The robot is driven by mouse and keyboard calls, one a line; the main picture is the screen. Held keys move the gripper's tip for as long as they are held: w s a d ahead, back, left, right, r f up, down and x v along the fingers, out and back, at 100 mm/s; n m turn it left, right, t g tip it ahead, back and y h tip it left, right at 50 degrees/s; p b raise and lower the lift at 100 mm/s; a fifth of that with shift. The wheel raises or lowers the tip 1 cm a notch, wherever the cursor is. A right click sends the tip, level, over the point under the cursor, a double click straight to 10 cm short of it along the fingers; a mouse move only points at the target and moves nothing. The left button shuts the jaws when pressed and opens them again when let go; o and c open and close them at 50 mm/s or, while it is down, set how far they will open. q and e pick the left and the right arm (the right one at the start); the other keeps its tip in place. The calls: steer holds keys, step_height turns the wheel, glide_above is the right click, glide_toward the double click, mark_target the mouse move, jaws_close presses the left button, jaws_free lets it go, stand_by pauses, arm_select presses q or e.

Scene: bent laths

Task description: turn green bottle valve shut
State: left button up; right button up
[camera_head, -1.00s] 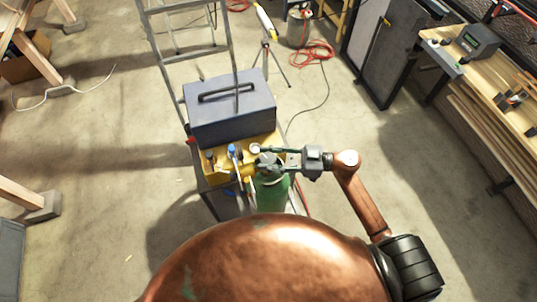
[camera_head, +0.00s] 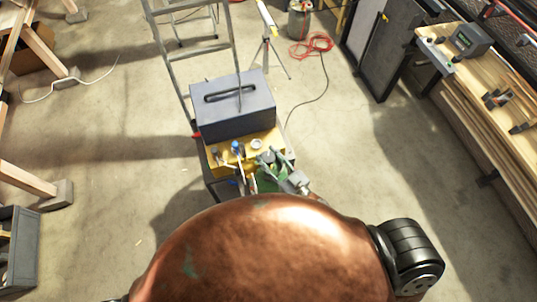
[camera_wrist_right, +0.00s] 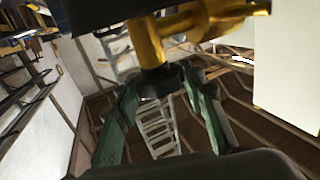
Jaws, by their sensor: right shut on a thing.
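The green bottle (camera_head: 266,184) stands in front of the yellow-topped stand in the head view, its lower part hidden by my copper-coloured body. My right gripper (camera_head: 269,158) is at the bottle's top, reaching in from the lower right. In the right wrist view my right gripper (camera_wrist_right: 158,84) has its two green fingers on either side of the dark valve knob, shut on it. The brass valve body (camera_wrist_right: 152,42) runs from the knob to a sideways yellow fitting. The knob's turn angle cannot be told. My left gripper is not in view.
A grey toolbox (camera_head: 234,108) sits on the yellow-topped stand (camera_head: 262,141) just behind the bottle. A metal ladder (camera_head: 193,50) stands behind it. A workbench (camera_head: 480,90) lines the right side. The floor between is mostly clear.

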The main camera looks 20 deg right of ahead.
steer(key=shift+m+t+h, duration=0.4)
steer(key=shift+m+h, duration=0.3)
steer(key=shift+h, duration=0.3)
steer(key=o, duration=1.2)
steer(key=v, duration=1.2)
